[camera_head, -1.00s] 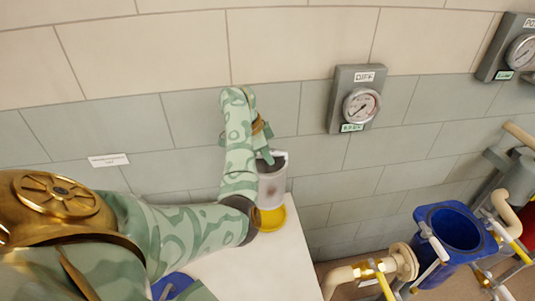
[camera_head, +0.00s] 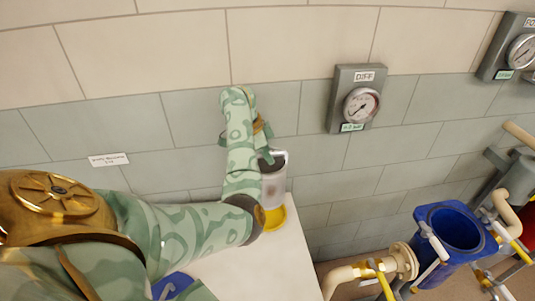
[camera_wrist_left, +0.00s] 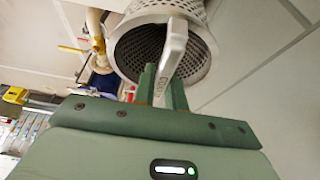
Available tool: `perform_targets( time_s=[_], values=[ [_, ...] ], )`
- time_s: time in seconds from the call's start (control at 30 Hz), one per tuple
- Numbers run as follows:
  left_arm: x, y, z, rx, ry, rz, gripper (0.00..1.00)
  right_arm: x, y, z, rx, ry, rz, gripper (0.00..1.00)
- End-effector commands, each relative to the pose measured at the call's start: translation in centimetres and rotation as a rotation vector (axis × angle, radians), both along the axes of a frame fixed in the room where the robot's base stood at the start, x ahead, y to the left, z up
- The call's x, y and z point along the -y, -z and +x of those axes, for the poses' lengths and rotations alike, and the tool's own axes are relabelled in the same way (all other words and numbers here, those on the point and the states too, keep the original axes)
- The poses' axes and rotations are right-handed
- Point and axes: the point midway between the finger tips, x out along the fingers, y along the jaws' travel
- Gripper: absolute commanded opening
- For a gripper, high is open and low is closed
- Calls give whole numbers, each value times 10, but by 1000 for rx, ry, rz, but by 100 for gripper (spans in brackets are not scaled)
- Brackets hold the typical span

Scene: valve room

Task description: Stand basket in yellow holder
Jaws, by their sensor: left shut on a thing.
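The basket (camera_head: 273,180) is a grey-white perforated cylinder standing upright at the back corner of the white table. The yellow holder (camera_head: 274,217) is directly below it, and the basket's lower end appears at or in it; my arm hides part of this. My left gripper (camera_head: 266,156) is shut at the basket's top. In the left wrist view, the fingers (camera_wrist_left: 160,85) are closed on the white handle (camera_wrist_left: 173,48) across the mouth of the basket (camera_wrist_left: 133,50). How deep the basket sits cannot be told. My right gripper is not in view.
The white table (camera_head: 262,262) has bare surface in front of the holder. A tiled wall stands close behind, with a grey gauge (camera_head: 358,100). A blue bucket-like vessel (camera_head: 455,235) and pipes with yellow handles are at right. A blue object (camera_head: 173,285) lies partly hidden below my arm.

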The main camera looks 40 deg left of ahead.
Motion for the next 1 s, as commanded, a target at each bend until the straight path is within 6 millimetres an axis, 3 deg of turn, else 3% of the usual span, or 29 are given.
perform_targets(
  time_s=[0.7,1.0],
  values=[
    [0,41,0,2,1,0,0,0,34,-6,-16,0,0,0],
    [0,42,0,3,0,0,0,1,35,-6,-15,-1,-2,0]
  ],
)
